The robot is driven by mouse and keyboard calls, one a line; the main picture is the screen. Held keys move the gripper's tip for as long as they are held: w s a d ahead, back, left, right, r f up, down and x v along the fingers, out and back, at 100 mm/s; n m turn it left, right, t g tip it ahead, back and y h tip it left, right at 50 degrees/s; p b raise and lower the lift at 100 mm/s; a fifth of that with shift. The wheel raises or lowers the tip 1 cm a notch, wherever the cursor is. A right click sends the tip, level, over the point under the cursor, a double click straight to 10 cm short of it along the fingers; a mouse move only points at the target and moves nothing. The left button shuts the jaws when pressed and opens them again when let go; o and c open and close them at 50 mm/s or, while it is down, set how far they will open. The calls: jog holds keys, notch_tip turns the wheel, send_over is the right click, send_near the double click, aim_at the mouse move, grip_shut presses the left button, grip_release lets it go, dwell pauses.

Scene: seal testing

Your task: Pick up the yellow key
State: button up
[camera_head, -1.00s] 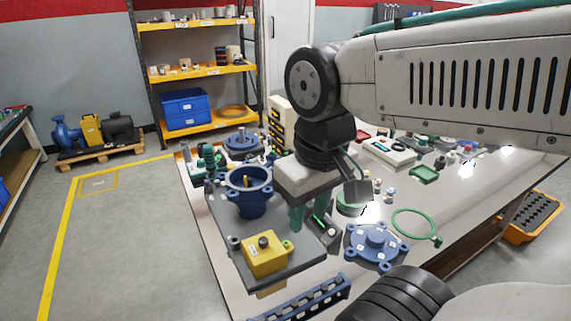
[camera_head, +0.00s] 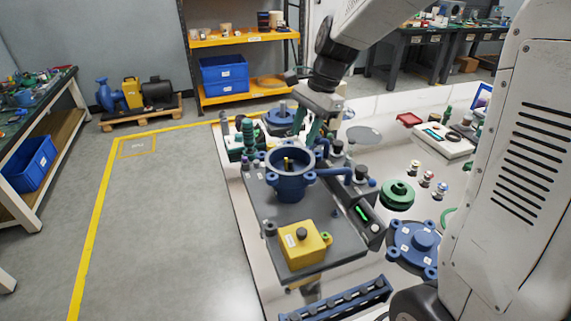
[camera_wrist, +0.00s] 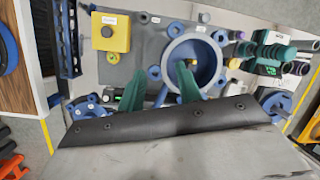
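A small yellow upright piece (camera_head: 287,164) stands inside the blue round housing (camera_head: 290,188). It may be the yellow key, but it is too small to tell. My gripper (camera_head: 318,130) is above and behind the housing in the head view, with green fingers pointing down. In the wrist view my gripper (camera_wrist: 160,85) has its two green fingers apart with nothing seen between them. The right finger overlaps the housing's opening in that view.
A yellow box with a black button (camera_head: 304,246) sits on the grey plate (camera_head: 335,245) in front of the housing. A blue flanged cover (camera_head: 415,243) and green round part (camera_head: 397,194) lie to the right. Bottles and fittings crowd the far side. Floor at left is clear.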

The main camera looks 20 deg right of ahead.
aim_at(285, 158)
jog(key=w+f+m, duration=0.1)
jog(key=w+f, duration=0.2)
jog(key=w+f+m, duration=0.2)
jog(key=f, duration=0.1)
jog(key=w+f+m+y, duration=0.1)
jog(key=w+f+m, duration=0.1)
jog(key=w+f, duration=0.1)
jog(key=shift+w+d+f, duration=0.2)
jog(key=shift+w+f, duration=0.1)
jog(key=x, duration=0.5)
jog(key=shift+a+f, duration=0.2)
jog(key=shift+f, duration=0.15)
grip_shut()
